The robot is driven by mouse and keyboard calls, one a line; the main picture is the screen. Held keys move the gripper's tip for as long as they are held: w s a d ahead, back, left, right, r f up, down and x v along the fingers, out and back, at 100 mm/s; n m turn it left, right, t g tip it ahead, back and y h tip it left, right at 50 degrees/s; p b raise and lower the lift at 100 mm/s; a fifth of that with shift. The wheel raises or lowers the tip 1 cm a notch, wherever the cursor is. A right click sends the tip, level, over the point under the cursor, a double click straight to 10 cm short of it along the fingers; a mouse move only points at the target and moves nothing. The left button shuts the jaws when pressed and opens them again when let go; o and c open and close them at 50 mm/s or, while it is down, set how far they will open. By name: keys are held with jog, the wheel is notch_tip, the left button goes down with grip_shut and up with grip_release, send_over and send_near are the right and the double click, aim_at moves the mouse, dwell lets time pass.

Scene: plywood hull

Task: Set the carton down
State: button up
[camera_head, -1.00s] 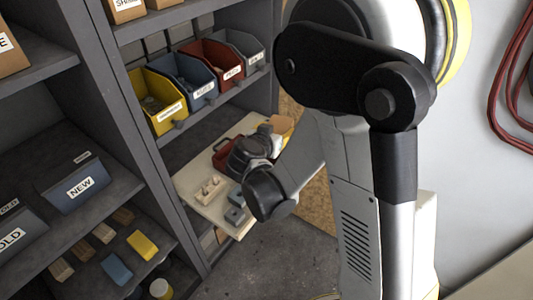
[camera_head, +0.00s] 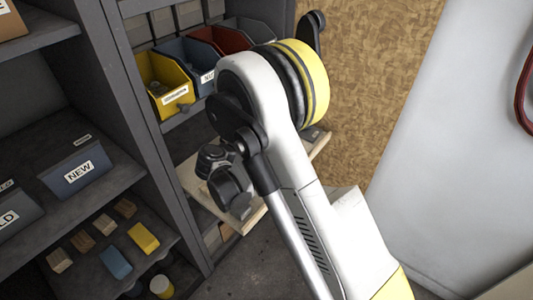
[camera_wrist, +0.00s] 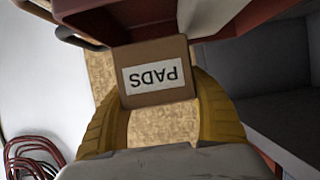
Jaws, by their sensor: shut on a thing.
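The carton (camera_wrist: 157,98) is a small brown box with a white label reading PADS, seen upside down in the wrist view. My gripper (camera_wrist: 159,86) is shut on it, with a yellow ribbed finger on each side. In the head view my own arm hides the gripper and the carton. My wrist shows there over a pale wooden board (camera_head: 188,176) at the shelf unit. I cannot tell whether the carton touches anything below it.
A yellow bin (camera_head: 160,86), a blue bin (camera_head: 185,60) and a red bin (camera_head: 222,38) stand on the shelf behind. A bin labelled NEW (camera_head: 79,172) sits at left. Coloured blocks, including a yellow one (camera_head: 143,237), lie on the lower shelf. Dark red hose (camera_wrist: 32,158) hangs at the wrist view's lower left.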

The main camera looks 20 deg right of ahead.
notch_tip(320, 180, down, 4)
jog(key=shift+f+b, duration=0.1)
jog(key=shift+b, duration=1.05)
jog(key=shift+f, duration=0.4)
jog(key=o, duration=1.4)
